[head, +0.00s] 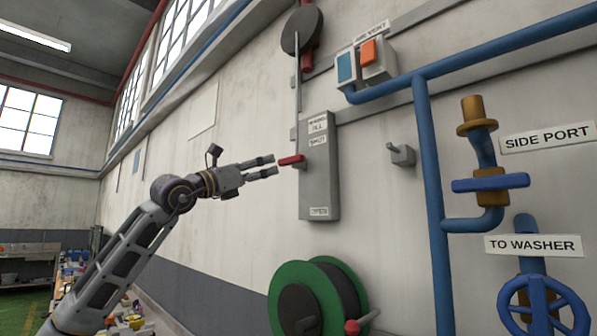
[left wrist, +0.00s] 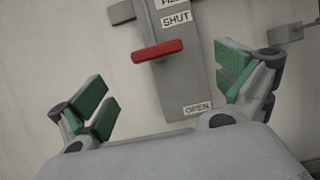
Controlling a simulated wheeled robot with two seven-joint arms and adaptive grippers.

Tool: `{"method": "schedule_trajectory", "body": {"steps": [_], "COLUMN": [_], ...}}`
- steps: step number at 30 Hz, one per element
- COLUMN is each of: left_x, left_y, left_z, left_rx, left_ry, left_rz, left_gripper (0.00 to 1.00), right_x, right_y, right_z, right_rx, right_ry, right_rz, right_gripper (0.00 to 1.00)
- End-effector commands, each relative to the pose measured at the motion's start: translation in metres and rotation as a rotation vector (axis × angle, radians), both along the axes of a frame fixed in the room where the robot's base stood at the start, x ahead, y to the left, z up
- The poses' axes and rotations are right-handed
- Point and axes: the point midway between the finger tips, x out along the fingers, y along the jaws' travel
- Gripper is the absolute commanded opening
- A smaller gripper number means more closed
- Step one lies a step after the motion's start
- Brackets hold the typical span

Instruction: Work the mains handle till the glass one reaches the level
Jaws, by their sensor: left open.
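A red lever (head: 291,160) sticks out from a tall grey plate (head: 319,190) on the wall. The lever stands near the SHUT label, in the upper part of the plate; an OPEN label is at its bottom. My left gripper (head: 274,165) is open and empty, its fingertips just short of the lever in the head view. In the left wrist view the red lever (left wrist: 157,51) lies beyond the spread green-padded fingers (left wrist: 165,88), apart from them. I cannot pick out a glass vessel or a level mark. My right gripper is not in view.
A blue valve handle (head: 490,183) sits by the SIDE PORT sign (head: 547,138). A blue wheel (head: 543,306) is under the TO WASHER sign (head: 532,245). A small switch (head: 402,154), an orange-button box (head: 368,52) and a green hose reel (head: 317,297) surround the plate.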

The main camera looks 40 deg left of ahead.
Motion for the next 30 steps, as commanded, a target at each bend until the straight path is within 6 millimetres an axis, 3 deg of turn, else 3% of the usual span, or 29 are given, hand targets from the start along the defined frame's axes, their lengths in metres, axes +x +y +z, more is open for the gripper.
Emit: {"method": "schedule_trajectory", "body": {"steps": [6, 18, 30], "left_x": [-0.006, -0.005, 0.009], "left_y": [0.008, 0.007, 0.006], "left_z": [-0.003, -0.002, 0.006], "left_rx": [0.004, 0.003, 0.001], "left_ry": [0.000, 0.000, -0.001], "left_rz": [0.025, 0.024, 0.023], "left_gripper": [1.00, 1.00, 1.00], "right_x": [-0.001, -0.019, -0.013], "right_y": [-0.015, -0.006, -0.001], "right_z": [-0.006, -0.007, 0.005], "right_rx": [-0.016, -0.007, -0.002], "right_ry": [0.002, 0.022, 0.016], "right_rz": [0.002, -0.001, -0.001], "right_gripper": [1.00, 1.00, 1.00]}}
